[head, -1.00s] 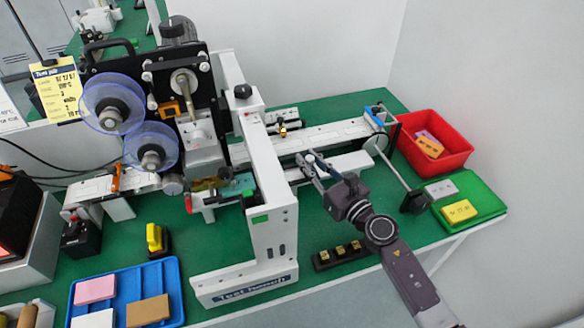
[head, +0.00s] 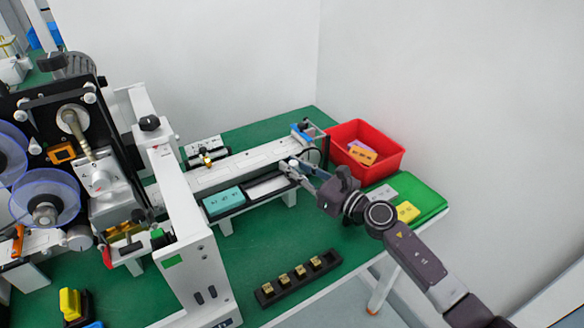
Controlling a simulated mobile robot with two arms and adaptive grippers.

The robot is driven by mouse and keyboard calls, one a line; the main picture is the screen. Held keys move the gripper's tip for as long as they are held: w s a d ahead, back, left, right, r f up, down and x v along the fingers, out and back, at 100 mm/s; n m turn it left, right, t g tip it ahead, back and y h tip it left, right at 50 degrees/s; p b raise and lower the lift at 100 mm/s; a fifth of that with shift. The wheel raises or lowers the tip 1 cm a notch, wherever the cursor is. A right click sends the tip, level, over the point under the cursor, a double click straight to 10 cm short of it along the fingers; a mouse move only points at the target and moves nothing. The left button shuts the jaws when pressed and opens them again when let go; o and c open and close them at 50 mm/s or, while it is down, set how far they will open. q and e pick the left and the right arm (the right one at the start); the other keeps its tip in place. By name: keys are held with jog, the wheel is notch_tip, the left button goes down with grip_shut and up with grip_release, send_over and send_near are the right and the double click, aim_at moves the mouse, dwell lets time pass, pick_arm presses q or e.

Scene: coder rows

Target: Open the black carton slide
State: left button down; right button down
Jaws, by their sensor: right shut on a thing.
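The black carton slide (head: 250,202) is a dark, narrow tray along the front of the white rail, to the right of the machine's white post. A teal carton (head: 224,201) lies at its left end and a pale flat piece (head: 267,187) lies to the right of that. My right gripper (head: 288,168) reaches in from the lower right and is shut at the slide's right end. Its fingers hide the exact part gripped. My left gripper is not in view.
A red bin (head: 392,156) with cartons and a green tray (head: 431,197) with a yellow block stand at the right. A black holder (head: 297,279) with several brass pieces lies in front. The printing machine (head: 95,150) fills the left. Green table around the holder is clear.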

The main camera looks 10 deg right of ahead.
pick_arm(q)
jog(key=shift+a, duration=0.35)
pick_arm(e)
jog(key=c, duration=1.8)
grip_release()
jog(key=shift+o, duration=0.2)
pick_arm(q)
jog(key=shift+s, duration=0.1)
pick_arm(e)
jog(key=shift+r, duration=2.05)
notch_tip(320, 180, up, 2)
jog(key=shift+s+a+r, duration=0.1)
jog(key=shift+a, duration=0.05)
jog(key=shift+r, duration=1.8)
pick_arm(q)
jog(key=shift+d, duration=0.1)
